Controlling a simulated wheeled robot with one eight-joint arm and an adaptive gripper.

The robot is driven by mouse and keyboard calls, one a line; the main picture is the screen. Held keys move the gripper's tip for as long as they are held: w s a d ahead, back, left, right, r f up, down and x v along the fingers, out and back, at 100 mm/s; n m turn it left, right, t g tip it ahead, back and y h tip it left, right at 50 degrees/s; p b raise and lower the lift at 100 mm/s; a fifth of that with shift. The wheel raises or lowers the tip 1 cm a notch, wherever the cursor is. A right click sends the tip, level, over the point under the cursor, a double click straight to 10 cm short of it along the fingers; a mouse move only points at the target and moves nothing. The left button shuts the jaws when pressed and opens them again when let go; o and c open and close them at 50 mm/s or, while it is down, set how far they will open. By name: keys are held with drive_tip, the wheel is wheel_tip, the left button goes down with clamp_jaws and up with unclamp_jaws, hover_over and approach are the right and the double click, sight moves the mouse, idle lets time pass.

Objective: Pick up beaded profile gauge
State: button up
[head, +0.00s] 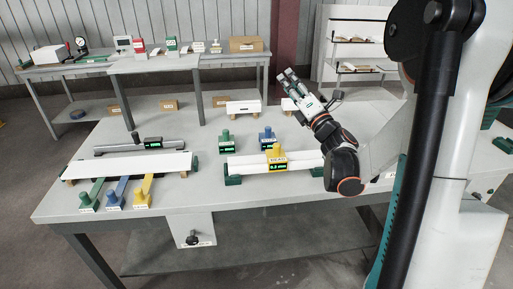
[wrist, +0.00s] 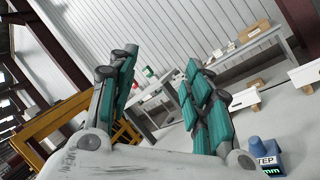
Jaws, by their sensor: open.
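Three profile gauges with round knobs stand at the middle of the table: a green gauge (head: 226,141), a blue gauge (head: 267,138) and a yellow gauge (head: 276,158). The yellow gauge rests on a white board strip. The blue gauge also shows in the wrist view (wrist: 266,155), with a label that reads "STEP". I cannot read which gauge is the beaded one. My gripper (head: 292,78) is raised above the table's back part, tilted up and to the left, beyond the gauges. Its green-padded fingers are apart and empty in the wrist view (wrist: 162,75).
A long white board (head: 125,166) lies at the left, with green, blue and yellow handled tools in front. A grey bar tool (head: 120,147) lies behind it. White blocks (head: 243,107) stand near the back edge. A second bench (head: 155,65) stands behind.

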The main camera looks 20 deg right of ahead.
drive_tip(key=s+d+f+n+g+y, duration=0.1)
drive_tip(key=s+d+f+n+y, duration=0.15)
drive_tip(key=f+n, duration=0.3)
drive_tip(key=s+d+f+n+g+y, duration=0.1)
drive_tip(key=f+n+y, duration=0.2)
drive_tip(key=f+n, duration=0.25)
drive_tip(key=n+g+y+b, duration=0.1)
drive_tip(key=n+g+y, duration=0.1)
drive_tip(key=n+g, duration=0.25)
approach(277, 144)
drive_tip(key=shift+t, duration=0.25)
drive_tip(key=shift+f+b+x, duration=0.2)
drive_tip(key=shift+b+x, duration=0.4)
drive_tip(key=shift+x, duration=1.05)
drive_tip(key=shift+f+b+x, duration=0.25)
drive_tip(key=shift+b+x, duration=0.3)
drive_tip(key=shift+x, duration=1.15)
drive_tip(key=shift+f+b+x, duration=0.2)
drive_tip(key=shift+b+x, duration=0.4)
drive_tip(key=shift+x, duration=1.05)
drive_tip(key=shift+c, duration=0.6)
clamp_jaws()
